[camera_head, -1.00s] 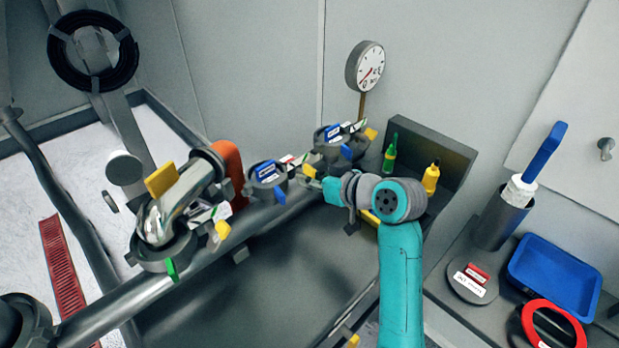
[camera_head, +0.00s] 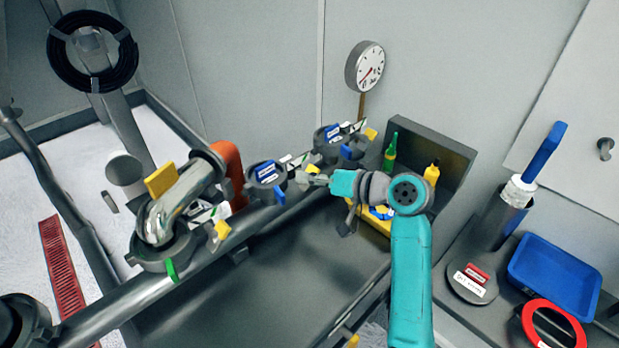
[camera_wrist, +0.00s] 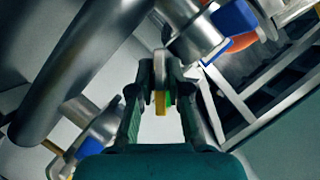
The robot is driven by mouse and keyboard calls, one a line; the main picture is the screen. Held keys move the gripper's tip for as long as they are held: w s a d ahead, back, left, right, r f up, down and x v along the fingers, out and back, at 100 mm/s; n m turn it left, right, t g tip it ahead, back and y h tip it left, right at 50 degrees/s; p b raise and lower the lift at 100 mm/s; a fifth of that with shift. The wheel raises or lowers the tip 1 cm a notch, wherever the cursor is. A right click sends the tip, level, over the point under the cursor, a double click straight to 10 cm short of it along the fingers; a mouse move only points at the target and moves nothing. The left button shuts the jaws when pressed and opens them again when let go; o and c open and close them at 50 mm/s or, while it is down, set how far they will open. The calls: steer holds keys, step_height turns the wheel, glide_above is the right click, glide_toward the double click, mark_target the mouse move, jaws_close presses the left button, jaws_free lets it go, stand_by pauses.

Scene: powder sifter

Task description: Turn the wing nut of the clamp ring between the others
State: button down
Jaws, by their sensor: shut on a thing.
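Three grey clamp rings sit along the big pipe. The near one (camera_head: 160,256) has a green tag and a yellow wing nut (camera_head: 222,230). The far one (camera_head: 328,147) has blue tabs and a yellow wing nut (camera_head: 371,134). The middle clamp ring (camera_head: 264,190) has blue parts, and its yellow wing nut (camera_head: 311,169) shows at the tips of my gripper (camera_head: 308,180). In the wrist view my gripper (camera_wrist: 162,84) is shut on this wing nut, a yellow piece (camera_wrist: 160,104) showing between the fingers. The fingers partly hide it.
A gauge (camera_head: 365,66) stands behind the far clamp. A dark bin (camera_head: 447,146) with green and yellow bottles is right of it. A blue tray (camera_head: 555,276) and a red ring (camera_head: 553,325) lie on the right bench. A curved metal pipe (camera_head: 180,200) rises at the near clamp.

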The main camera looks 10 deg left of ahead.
stand_by(0.4)
steer(key=c, duration=1.3)
jaws_free()
steer(key=shift+o, duration=0.2)
steer(key=shift+d, duration=0.1)
steer(key=v, duration=1.2)
